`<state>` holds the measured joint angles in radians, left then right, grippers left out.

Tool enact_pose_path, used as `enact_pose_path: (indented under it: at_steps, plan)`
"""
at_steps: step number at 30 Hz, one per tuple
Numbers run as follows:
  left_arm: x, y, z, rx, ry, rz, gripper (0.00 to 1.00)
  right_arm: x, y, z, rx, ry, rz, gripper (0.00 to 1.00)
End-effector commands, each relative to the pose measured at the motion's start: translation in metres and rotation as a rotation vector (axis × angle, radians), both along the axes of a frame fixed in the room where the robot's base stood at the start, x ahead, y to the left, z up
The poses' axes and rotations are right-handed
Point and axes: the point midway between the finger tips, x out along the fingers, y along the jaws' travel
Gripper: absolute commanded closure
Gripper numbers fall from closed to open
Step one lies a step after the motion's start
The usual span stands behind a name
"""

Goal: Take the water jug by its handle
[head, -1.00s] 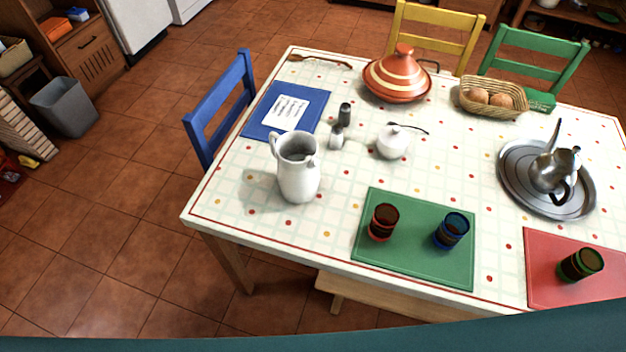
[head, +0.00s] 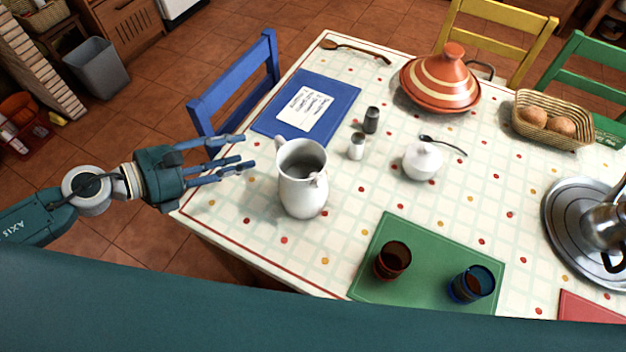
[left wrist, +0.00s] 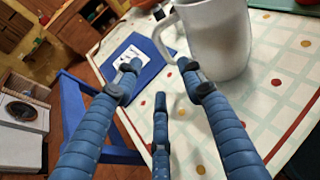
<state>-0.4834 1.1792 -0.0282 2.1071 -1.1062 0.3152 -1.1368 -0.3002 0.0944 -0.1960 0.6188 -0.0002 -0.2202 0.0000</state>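The white water jug (head: 302,186) stands upright on the table near its front left corner. Its handle (head: 280,153) is on the jug's left side in the head view. My left gripper (head: 243,154) is open and empty, just left of the jug, with its fingers pointing toward the handle. In the left wrist view the jug (left wrist: 222,40) fills the top right, and its handle (left wrist: 161,32) shows just beyond the spread fingertips (left wrist: 157,77). The fingers look apart from the handle. My right gripper is not in view.
A blue placemat (head: 340,100) with a paper lies behind the jug. Two shakers (head: 371,120) and a white sugar bowl (head: 421,162) stand to its right. A green placemat (head: 420,284) with two glasses lies front right. A blue chair (head: 240,88) stands at the left edge.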

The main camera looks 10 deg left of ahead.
Motion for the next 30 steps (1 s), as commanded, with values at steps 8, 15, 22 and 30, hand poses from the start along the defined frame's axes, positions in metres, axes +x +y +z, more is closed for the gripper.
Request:
enact_pose_path:
  at_steps: [8,15,22,30]
  plan:
    - [0.011,-0.016,-0.003,0.010,-0.014,-0.015,0.60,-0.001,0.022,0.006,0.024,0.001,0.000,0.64]
    - [0.027,-0.032,-0.011,0.006,-0.012,-0.011,0.60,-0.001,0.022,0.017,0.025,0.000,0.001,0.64]
    - [0.034,-0.041,-0.018,0.007,-0.010,-0.013,0.60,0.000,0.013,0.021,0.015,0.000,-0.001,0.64]
    - [0.053,-0.063,-0.027,0.003,-0.009,-0.012,0.60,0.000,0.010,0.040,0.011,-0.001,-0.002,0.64]
